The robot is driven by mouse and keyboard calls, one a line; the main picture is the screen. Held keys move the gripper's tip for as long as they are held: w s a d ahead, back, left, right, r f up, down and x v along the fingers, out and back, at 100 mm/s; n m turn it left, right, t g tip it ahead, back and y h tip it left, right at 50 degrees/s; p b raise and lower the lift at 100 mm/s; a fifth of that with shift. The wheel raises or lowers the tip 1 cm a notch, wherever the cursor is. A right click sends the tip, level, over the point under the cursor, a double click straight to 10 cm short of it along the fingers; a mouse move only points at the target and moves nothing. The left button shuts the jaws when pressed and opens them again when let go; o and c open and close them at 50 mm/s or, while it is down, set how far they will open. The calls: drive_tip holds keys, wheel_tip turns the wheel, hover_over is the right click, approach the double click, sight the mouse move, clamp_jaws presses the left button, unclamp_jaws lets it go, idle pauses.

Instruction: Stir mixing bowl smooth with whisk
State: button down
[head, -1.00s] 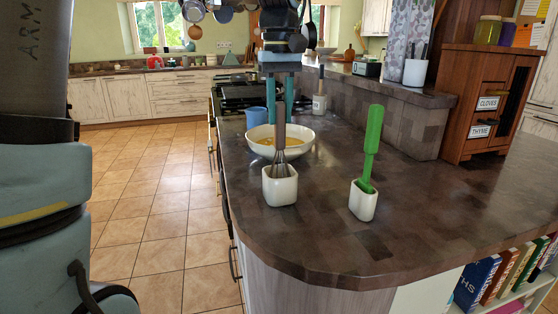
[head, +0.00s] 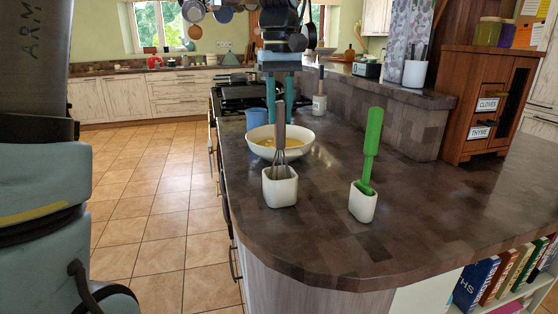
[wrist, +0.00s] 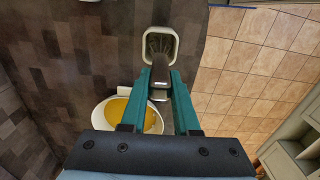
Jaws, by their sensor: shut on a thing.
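My gripper (head: 279,112) is shut on the grey-brown handle of the whisk (head: 279,138). The whisk hangs upright, wires down, with its lower wires still inside the small white holder (head: 280,190). In the wrist view the whisk handle (wrist: 159,72) sits between my fingers (wrist: 161,85), above the square holder rim (wrist: 176,36). The white mixing bowl (head: 311,148) with yellow-orange contents stands on the counter just behind the holder. It also shows in the wrist view (wrist: 99,116), partly hidden by my gripper.
A green spatula (head: 372,142) stands in a second white holder (head: 363,203) to the right. A blue mug (head: 256,118) and a utensil jar (head: 319,104) are behind the bowl. Pots hang overhead. A wooden cabinet (head: 487,95) stands at right. The counter front is clear.

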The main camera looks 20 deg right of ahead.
drive_tip(key=shift+r+p, duration=0.55)
drive_tip(key=shift+r, duration=0.05)
drive_tip(key=shift+r+p, duration=4.25)
drive_tip(key=shift+r, duration=0.4)
